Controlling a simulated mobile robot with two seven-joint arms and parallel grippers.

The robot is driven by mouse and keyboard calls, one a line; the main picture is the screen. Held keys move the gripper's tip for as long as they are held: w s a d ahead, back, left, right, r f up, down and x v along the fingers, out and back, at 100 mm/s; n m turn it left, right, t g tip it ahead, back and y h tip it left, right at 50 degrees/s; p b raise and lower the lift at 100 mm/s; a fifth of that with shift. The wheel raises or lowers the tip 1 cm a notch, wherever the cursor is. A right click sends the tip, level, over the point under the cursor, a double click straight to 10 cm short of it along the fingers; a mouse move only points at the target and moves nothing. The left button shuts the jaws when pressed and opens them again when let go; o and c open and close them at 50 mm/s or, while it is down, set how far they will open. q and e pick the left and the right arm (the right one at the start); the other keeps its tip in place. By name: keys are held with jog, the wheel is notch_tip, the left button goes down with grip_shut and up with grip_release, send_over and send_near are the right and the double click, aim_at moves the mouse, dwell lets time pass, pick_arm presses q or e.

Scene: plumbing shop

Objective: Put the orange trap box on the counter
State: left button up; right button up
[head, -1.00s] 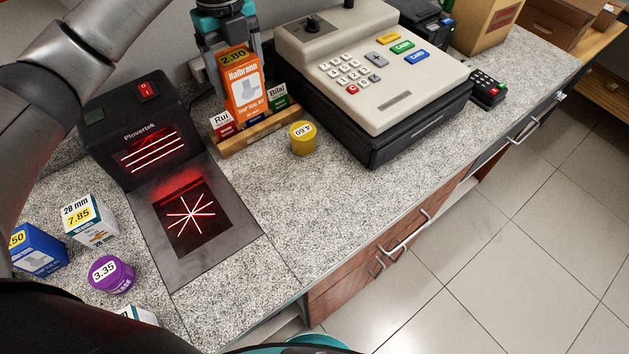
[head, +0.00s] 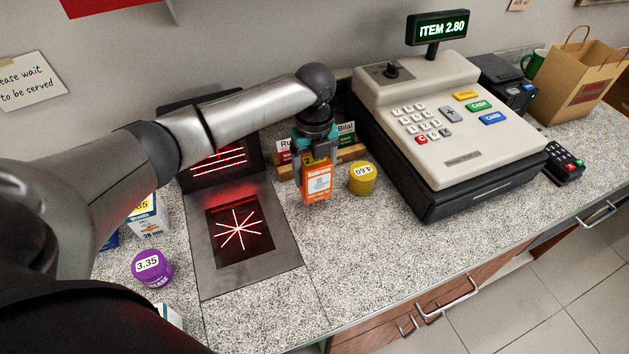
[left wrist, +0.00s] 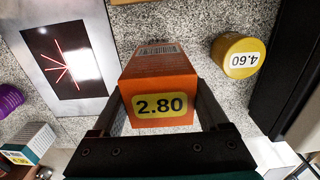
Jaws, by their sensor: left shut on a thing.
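The orange trap box (head: 317,184) is upright in my left gripper (head: 316,152), between the scanner plate and the yellow tub. In the left wrist view the box (left wrist: 158,85) sits between the two fingers, its 2.80 label facing the camera. The gripper is shut on it. The box is low over the speckled counter (head: 350,250); I cannot tell whether its base touches. My right gripper is not in view.
The yellow tub (head: 362,178) stands just right of the box. The scanner (head: 238,232) is to the left, the cash register (head: 450,130) to the right, showing ITEM 2.80. A wooden card holder (head: 350,154) is behind. Counter in front is clear.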

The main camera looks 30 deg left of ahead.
aim_at(315, 182)
pick_arm(q)
jog(key=shift+f, duration=1.75)
jog(key=shift+f, duration=0.15)
jog(key=o, duration=1.5)
notch_tip(315, 182, up, 12)
jog(key=shift+r+p, duration=0.15)
jog(key=shift+p, duration=0.15)
